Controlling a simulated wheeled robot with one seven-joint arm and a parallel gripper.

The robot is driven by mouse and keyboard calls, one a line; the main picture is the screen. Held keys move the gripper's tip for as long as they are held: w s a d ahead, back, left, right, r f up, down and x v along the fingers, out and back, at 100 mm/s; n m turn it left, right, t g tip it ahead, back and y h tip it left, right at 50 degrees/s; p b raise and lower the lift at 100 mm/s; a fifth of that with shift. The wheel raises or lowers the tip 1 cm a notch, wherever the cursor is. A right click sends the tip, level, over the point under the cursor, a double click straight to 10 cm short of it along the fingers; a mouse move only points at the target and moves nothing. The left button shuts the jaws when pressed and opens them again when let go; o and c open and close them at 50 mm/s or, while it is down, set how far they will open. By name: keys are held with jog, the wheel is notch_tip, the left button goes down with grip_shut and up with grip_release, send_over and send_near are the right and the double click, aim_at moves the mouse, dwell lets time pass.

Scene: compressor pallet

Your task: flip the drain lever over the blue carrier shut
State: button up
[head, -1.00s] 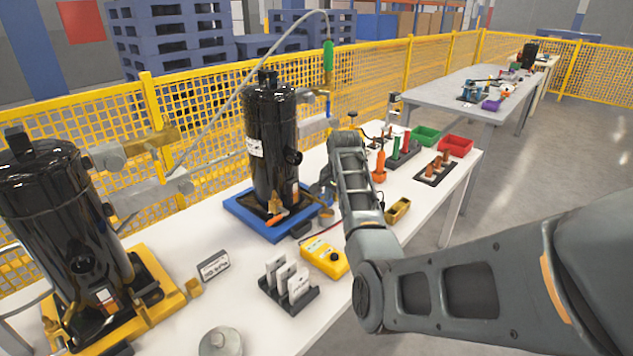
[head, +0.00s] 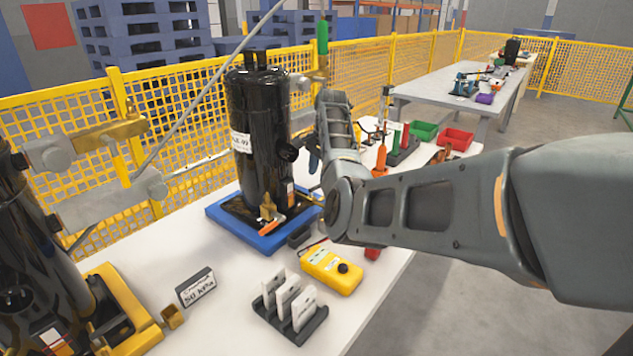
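The blue carrier (head: 225,220) stands on the white table and bears an upright black compressor (head: 257,130). Low on the compressor's front, just over the carrier, is a small brass valve (head: 267,206) with an orange lever (head: 272,228). The lever lies slanted across the front of the carrier; its exact angle to the valve is hard to read. My gripper (head: 314,155) is mostly hidden behind my forearm, right of the compressor. Only a dark piece of it shows, above and to the right of the lever and apart from it. Its fingertips cannot be made out.
A second black compressor on a yellow carrier (head: 122,300) stands at left. A yellow meter (head: 331,270), a rack of white cards (head: 290,312) and a sign (head: 195,287) lie in front. Green (head: 423,131) and red bins (head: 456,138) stand behind my arm. A yellow fence runs behind.

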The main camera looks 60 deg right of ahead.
aim_at(317, 187)
jog(key=shift+w+d+f, duration=0.1)
jog(key=shift+w+f, duration=0.1)
jog(key=shift+f, duration=0.75)
jog(key=shift+w+f, duration=0.15)
jog(key=shift+f, duration=0.8)
jog(key=shift+c, duration=0.4)
grip_shut()
